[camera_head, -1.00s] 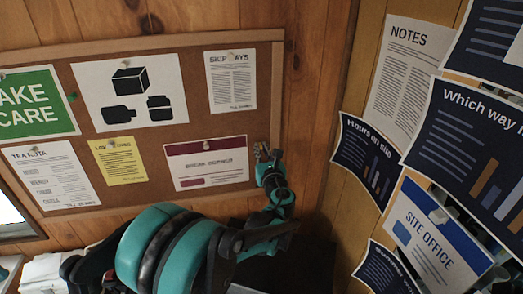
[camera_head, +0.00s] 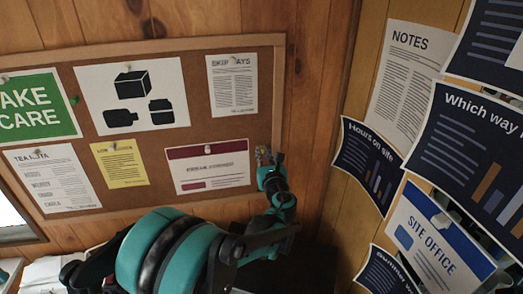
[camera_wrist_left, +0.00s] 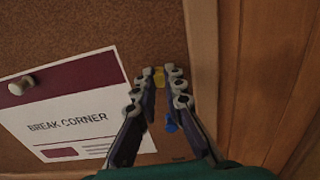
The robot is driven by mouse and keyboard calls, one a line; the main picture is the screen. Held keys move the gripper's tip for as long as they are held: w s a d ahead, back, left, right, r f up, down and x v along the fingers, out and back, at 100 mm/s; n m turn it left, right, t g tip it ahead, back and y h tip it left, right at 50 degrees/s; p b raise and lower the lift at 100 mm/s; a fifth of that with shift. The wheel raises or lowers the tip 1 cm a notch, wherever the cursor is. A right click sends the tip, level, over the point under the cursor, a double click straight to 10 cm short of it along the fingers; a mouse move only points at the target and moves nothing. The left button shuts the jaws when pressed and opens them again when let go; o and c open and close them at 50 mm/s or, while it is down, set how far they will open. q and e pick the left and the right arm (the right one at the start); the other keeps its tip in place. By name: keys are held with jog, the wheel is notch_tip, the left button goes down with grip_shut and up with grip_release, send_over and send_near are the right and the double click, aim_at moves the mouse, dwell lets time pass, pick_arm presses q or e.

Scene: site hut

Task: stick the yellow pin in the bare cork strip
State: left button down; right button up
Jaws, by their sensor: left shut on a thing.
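The yellow pin (camera_wrist_left: 158,76) shows between the fingertips of my left gripper (camera_wrist_left: 160,80) in the left wrist view. The gripper is shut on it. In the head view my left gripper (camera_head: 264,158) is at the lower right of the cork board, just right of the BREAK CORNER sheet (camera_head: 208,167). The bare cork strip (camera_head: 266,100) runs between the sheets and the board's right frame; the fingertips are in front of it (camera_wrist_left: 165,35). I cannot tell whether the pin's point touches the cork. My right gripper is not in view.
A pale pin (camera_wrist_left: 22,85) holds the BREAK CORNER sheet. The wooden frame (camera_wrist_left: 202,50) is close on the right. Posters, such as SITE OFFICE (camera_head: 430,235), cover the right wall.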

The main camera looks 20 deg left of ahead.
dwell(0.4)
pick_arm(q)
jog(key=c, duration=1.5)
grip_release()
jog(key=shift+c, duration=0.2)
